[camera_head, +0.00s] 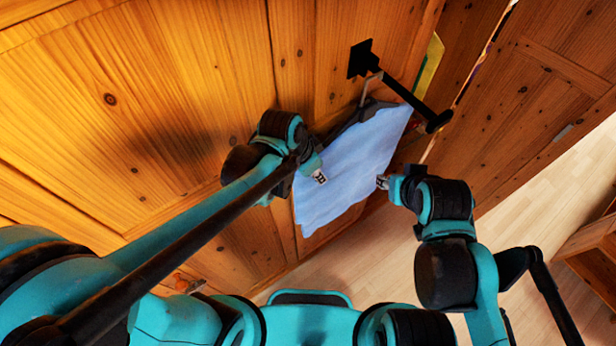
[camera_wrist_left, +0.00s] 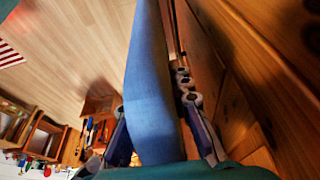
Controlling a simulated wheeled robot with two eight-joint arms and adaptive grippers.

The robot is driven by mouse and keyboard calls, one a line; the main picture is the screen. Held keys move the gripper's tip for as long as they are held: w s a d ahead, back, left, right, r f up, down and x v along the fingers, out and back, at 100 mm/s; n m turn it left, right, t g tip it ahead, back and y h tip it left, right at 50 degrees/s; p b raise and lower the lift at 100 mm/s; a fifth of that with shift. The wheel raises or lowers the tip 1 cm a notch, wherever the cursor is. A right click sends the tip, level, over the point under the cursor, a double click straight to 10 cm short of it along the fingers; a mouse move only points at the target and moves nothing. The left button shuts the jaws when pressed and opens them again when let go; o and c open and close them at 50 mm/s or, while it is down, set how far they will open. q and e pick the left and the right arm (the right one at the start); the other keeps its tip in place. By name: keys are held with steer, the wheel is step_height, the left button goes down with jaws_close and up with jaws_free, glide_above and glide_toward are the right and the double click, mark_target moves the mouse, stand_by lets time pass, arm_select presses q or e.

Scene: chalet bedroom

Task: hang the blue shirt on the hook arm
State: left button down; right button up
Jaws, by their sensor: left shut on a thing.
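The black hook arm (camera_head: 398,90) juts from a square plate on the wood panel and ends in a round knob. The light blue shirt (camera_head: 350,165) hangs below it on a dark hanger (camera_head: 368,110). The hanger's thin hook rises to the arm near its plate; I cannot tell whether it rests on it. My left gripper (camera_head: 320,177) is at the shirt's left side. In the left wrist view the shirt (camera_wrist_left: 150,85) runs between its fingers, and it is shut on the cloth. My right gripper (camera_head: 382,182) is at the shirt's right edge; its jaw state and contact are unclear.
Wooden panels (camera_head: 180,80) stand close behind the shirt and the left arm. Another wooden panel (camera_head: 545,90) stands at the right. A yellow-green item (camera_head: 429,65) is behind the hook arm. The light wood floor (camera_head: 540,200) is open at lower right, beside wooden furniture (camera_head: 590,245).

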mark_target(335, 163)
arm_select(q)
steer(key=shift+w+d+b, duration=0.15)
steer(key=shift+w+d, duration=0.7)
steer(key=shift+d, duration=0.25)
steer(key=shift+w+d+b, duration=0.15)
steer(key=shift+w+d, duration=0.7)
steer(key=shift+d, duration=0.25)
steer(key=shift+w+d+f, duration=0.1)
steer(key=shift+d+f, duration=0.05)
steer(key=shift+f, duration=0.1)
steer(key=shift+f+b, duration=0.95)
steer(key=shift+b, duration=0.1)
